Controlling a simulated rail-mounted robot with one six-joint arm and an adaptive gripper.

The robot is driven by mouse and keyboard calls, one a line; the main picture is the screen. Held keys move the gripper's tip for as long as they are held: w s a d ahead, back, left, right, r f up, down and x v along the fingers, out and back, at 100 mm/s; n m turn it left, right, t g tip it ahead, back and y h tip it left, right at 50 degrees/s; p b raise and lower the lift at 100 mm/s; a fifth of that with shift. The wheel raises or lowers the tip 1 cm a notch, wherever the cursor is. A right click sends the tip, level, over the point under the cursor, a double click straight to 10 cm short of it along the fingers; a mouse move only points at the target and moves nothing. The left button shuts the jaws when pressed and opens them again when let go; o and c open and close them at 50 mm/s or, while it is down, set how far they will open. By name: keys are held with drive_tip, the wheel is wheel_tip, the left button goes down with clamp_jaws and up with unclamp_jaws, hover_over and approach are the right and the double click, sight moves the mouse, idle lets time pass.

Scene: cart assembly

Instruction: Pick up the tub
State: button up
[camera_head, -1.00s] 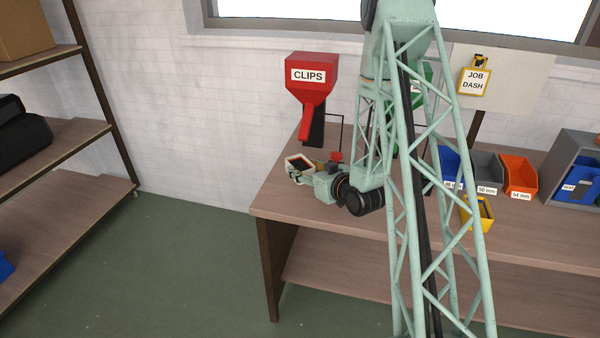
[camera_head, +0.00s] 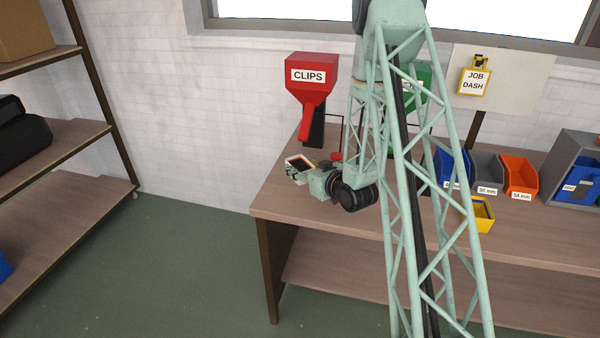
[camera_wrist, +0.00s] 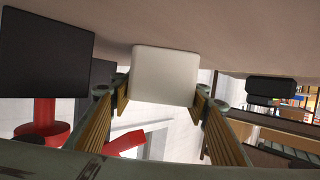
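The tub (camera_head: 299,163) is a small pale container with a dark inside, standing near the left end of the workbench below the red CLIPS dispenser. In the wrist view the tub (camera_wrist: 165,76) is a plain whitish block straight ahead, between my fingertips. My gripper (camera_wrist: 162,97) has one finger on each side of it, the tips close to its near edge. The fingers are spread, and I see no clear grip. In the head view my gripper (camera_head: 308,173) is low at the bench, right beside the tub; its fingertips are hard to make out.
A red round part (camera_wrist: 42,133) and a dark panel (camera_wrist: 45,50) are close on the left in the wrist view. Blue, grey and orange bins (camera_head: 520,176) and a yellow bin (camera_head: 480,213) stand farther right.

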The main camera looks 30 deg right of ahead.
drive_tip(key=c, duration=0.3)
drive_tip(key=shift+r, duration=0.1)
drive_tip(key=shift+c, duration=0.2)
drive_tip(key=shift+r+p, duration=0.45)
drive_tip(key=shift+r, duration=1.35)
drive_tip(key=s, duration=0.3)
drive_tip(key=s+a, duration=0.1)
drive_tip(key=s, duration=0.6)
drive_tip(key=shift+s+a+r, duration=0.1)
drive_tip(key=shift+a+r, duration=0.2)
drive_tip(key=shift+a, duration=0.05)
drive_tip(key=shift+s+r+p, duration=0.1)
drive_tip(key=shift+s+p, duration=0.15)
drive_tip(key=shift+p, duration=0.5)
drive_tip(key=p, duration=0.3)
drive_tip(key=shift+s+r, duration=0.1)
drive_tip(key=shift+s, duration=0.1)
drive_tip(key=s+p, duration=0.1)
drive_tip(key=p, duration=0.3)
drive_tip(key=s+p, duration=0.1)
drive_tip(key=p, duration=0.3)
drive_tip(key=shift+a+r, duration=0.1)
drive_tip(key=shift+a, duration=0.15)
drive_tip(key=shift+s+a+p, duration=0.25)
drive_tip(key=shift+s+p, duration=0.8)
drive_tip(key=shift+s, duration=0.25)
